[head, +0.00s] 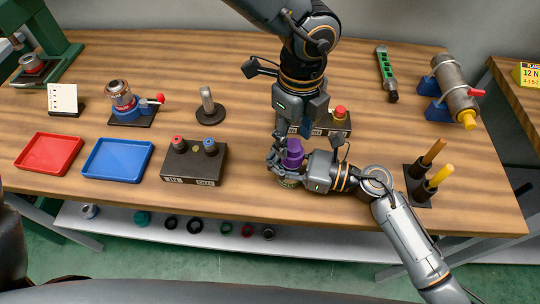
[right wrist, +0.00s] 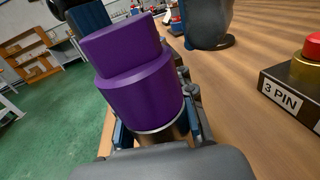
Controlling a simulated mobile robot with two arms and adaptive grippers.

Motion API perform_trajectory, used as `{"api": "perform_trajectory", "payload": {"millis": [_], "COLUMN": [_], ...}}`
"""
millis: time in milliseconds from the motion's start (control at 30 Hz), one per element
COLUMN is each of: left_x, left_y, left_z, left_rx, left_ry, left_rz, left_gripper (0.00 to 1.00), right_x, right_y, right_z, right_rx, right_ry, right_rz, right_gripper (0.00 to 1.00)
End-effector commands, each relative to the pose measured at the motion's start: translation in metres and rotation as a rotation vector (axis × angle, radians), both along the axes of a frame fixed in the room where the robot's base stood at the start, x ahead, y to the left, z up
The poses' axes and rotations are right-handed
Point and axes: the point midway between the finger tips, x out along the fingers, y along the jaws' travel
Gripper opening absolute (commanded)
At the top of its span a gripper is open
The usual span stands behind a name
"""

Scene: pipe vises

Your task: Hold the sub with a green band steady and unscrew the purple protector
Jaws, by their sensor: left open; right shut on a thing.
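The purple protector (head: 294,152) sits upright on the sub with a green band (head: 288,184) near the table's front edge. In the right wrist view the purple protector (right wrist: 140,90) fills the middle, slightly tilted, with a metal rim below it. My right gripper (head: 280,168) comes in from the right and is shut on the sub below the protector. The sub is mostly hidden by the fingers. My left gripper (head: 291,133) points down from above, open, close over the top of the protector. Whether it touches the protector I cannot tell.
A black box (right wrist: 291,97) marked 3 PIN with a red-topped piece stands behind. Left are another black box (head: 193,163), a blue tray (head: 117,160) and a red tray (head: 49,153). Wood between the boxes is clear.

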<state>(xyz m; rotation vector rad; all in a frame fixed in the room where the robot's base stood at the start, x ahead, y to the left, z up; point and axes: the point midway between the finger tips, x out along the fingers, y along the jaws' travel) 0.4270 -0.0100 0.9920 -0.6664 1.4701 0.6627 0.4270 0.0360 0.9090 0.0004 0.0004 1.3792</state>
Motion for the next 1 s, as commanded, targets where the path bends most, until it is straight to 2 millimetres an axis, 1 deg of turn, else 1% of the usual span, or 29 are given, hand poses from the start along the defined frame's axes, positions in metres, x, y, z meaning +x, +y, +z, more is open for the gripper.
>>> {"api": "perform_trajectory", "payload": {"millis": [67, 200, 367, 600, 767, 900, 1000], "left_x": [0.0, 0.0, 0.0, -0.001, -0.001, -0.003, -0.004], "left_y": [-0.001, -0.003, -0.004, -0.007, -0.008, -0.01, -0.01], "left_z": [0.0, 0.0, 0.0, 0.0, 0.0, 0.0, 0.0], "left_rx": [-0.002, -0.002, -0.002, -0.004, -0.003, -0.005, -0.003], "left_ry": [0.001, 0.002, 0.001, 0.001, 0.001, 0.001, 0.001], "left_rz": [-0.077, -0.292, -0.421, -0.746, -0.868, -1.068, -1.182], "left_gripper": [0.51, 0.51, 0.51, 0.51, 0.51, 0.51, 0.51], "right_x": [0.0, 0.0, 0.0, 0.0, 0.0, 0.0, 0.0], "right_y": [0.0, 0.0, 0.0, 0.0, 0.0, 0.0, 0.0], "right_z": [0.0, 0.0, 0.0, 0.0, 0.0, 0.0, 0.0], "right_rx": [0.0, 0.0, 0.0, 0.0, 0.0, 0.0, 0.0], "right_ry": [0.0, 0.0, 0.0, 0.0, 0.0, 0.0, 0.0], "right_rz": [0.0, 0.0, 0.0, 0.0, 0.0, 0.0, 0.0], "right_gripper": [0.0, 0.0, 0.0, 0.0, 0.0, 0.0, 0.0]}}
